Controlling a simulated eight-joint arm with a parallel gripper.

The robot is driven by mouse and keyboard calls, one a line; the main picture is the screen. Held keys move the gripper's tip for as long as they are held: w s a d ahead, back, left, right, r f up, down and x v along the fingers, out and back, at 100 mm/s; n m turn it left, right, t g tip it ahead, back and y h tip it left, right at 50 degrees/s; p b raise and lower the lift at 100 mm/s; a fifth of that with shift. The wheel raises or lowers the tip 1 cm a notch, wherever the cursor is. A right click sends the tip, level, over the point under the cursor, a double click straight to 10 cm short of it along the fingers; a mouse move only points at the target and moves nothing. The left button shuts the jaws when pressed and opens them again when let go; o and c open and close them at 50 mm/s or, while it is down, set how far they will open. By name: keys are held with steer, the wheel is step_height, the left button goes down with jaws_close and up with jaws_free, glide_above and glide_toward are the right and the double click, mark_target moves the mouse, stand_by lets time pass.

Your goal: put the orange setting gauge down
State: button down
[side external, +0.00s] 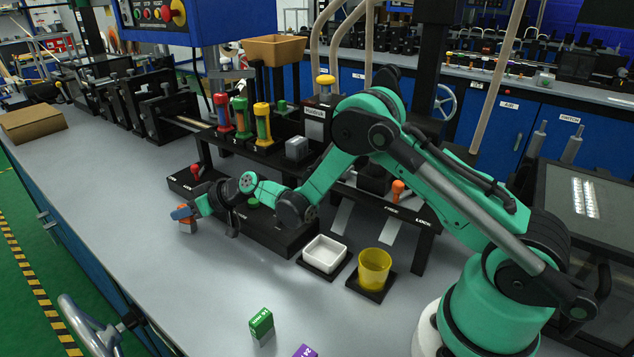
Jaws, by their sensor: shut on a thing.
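The orange setting gauge (187,221) is at the left end of my arm, low over the grey bench top. Only a small part of it shows, with a pale lower end. My gripper (190,212) is shut on it, and a small blue part shows beside the fingers. Whether the gauge touches the bench cannot be told from this view.
A green gauge (261,323) and a purple gauge (305,351) stand on the front of the bench. A white tray (325,252) and a yellow cup (374,268) sit right of my gripper. A black rack with colored handles stands behind.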

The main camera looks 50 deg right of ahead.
step_height(320, 180, up, 19)
steer(key=s+d+f+m+t+h, duration=0.1)
steer(key=s+d+m+h, duration=0.15)
steer(key=s, duration=0.65)
steer(key=s+d+f+m+h, duration=0.2)
steer(key=s+m+h, duration=0.1)
steer(key=s, duration=0.7)
steer(key=s+d+r+m+g+h, duration=0.3)
steer(key=d+r+m+g+h, duration=0.95)
steer(key=d+r+m, duration=0.3)
steer(key=shift+n, duration=0.4)
steer(key=f, duration=1.9)
steer(key=shift+w+a, duration=0.1)
steer(key=shift+a, duration=0.25)
steer(key=shift+f, duration=0.2)
